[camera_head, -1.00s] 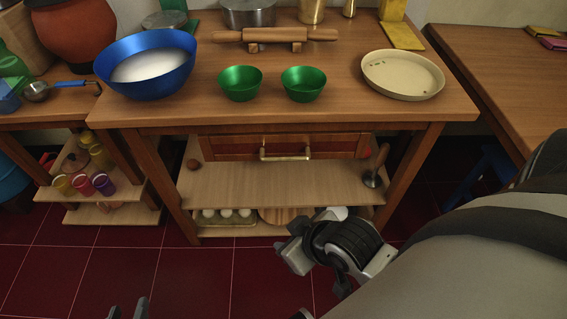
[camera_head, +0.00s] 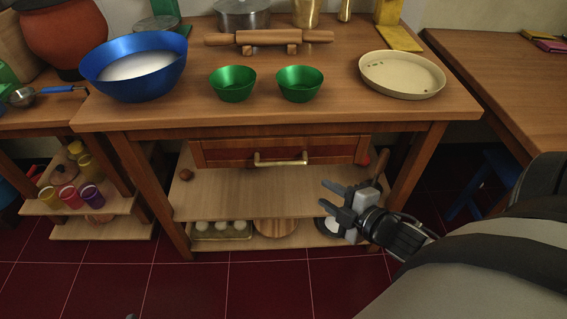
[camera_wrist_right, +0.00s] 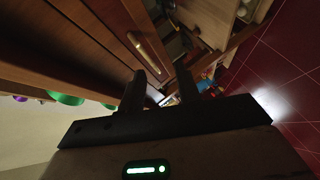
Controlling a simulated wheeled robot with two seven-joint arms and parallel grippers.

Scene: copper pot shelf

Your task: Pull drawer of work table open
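The work table (camera_head: 290,112) has a wooden drawer (camera_head: 215,153) under its top, and the drawer looks shut. Its brass bar handle (camera_head: 281,160) is at the middle of the front; it also shows in the wrist view (camera_wrist_right: 144,53). My right gripper (camera_head: 325,196) is open and empty, in front of the table, below and right of the handle. In the wrist view its two fingers (camera_wrist_right: 160,82) are apart, and the handle lies beyond them, touching neither. Of my left gripper only a tiny dark tip seems to show at the bottom edge.
On the table top stand a blue bowl (camera_head: 136,68), two green bowls (camera_head: 233,84), a rolling pin (camera_head: 268,38) and a round pan (camera_head: 402,75). A shelf (camera_head: 250,192) is below the drawer, with an egg tray (camera_head: 221,231) lower down. The red floor (camera_head: 230,290) in front is clear.

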